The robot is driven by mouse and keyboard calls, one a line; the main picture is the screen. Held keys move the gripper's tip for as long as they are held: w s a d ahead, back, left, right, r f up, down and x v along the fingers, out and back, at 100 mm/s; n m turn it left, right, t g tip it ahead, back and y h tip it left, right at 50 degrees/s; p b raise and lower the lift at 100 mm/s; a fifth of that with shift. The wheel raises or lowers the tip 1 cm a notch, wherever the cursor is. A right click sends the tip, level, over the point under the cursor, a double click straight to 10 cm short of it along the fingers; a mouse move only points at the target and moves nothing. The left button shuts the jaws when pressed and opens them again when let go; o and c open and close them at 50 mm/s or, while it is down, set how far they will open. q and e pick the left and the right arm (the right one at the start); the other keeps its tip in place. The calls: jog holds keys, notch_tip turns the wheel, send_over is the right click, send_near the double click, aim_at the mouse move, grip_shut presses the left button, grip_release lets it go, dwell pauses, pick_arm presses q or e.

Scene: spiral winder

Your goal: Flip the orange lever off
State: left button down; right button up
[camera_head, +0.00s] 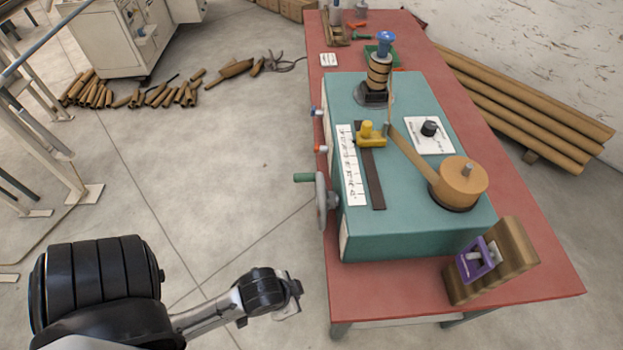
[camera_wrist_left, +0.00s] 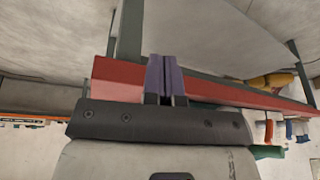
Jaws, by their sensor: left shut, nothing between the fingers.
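The teal winder (camera_head: 400,228) stands on a red table. A small orange lever (camera_head: 320,149) sticks out of its left side, below a similar blue lever (camera_head: 316,111) and above the green-handled crank wheel (camera_head: 321,200). In the left wrist view, small orange (camera_wrist_left: 269,128) and blue (camera_wrist_left: 290,130) parts, likely these levers, show at the right edge. My left gripper (camera_head: 291,304) is over the floor, left of the table's near corner, well apart from the lever. Its purple fingers (camera_wrist_left: 165,75) are shut with nothing between them. My right gripper is out of view.
The red table (camera_head: 540,275) has its left edge close to the winder's lever side. A wooden block with a purple frame (camera_head: 478,260) stands at the near right. The crank wheel lies between my gripper and the lever.

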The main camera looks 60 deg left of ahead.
pick_arm(q)
jog(key=w+a+f+t+y+b, duration=0.1)
jog(key=w+a+f+b, duration=0.15)
jog(key=f+b, duration=0.35)
jog(key=w+a+f+t+b, duration=0.1)
jog(key=w+a+f+b, duration=0.1)
jog(key=a+f+b, duration=0.35)
jog(key=w+a+f+m+t+y+b, duration=0.1)
jog(key=w+a+f+t+y+b, duration=0.15)
jog(key=w+a+f+b, duration=0.4)
jog(key=w+a+r+m+t+y+b, duration=0.1)
jog(key=w+a+r+m+t+b, duration=0.3)
jog(key=a+r+m+t+b, duration=0.55)
notch_tip(320, 180, up, 9)
jog(key=s+a+m+t+p, duration=0.1)
jog(key=m+t, duration=0.3)
jog(key=m, duration=0.4)
jog(key=shift+s+a+f+t+p, duration=0.15)
jog(key=shift+s+t+p, duration=0.15)
jog(key=shift+s+p, duration=0.25)
jog(key=shift+m, duration=0.25)
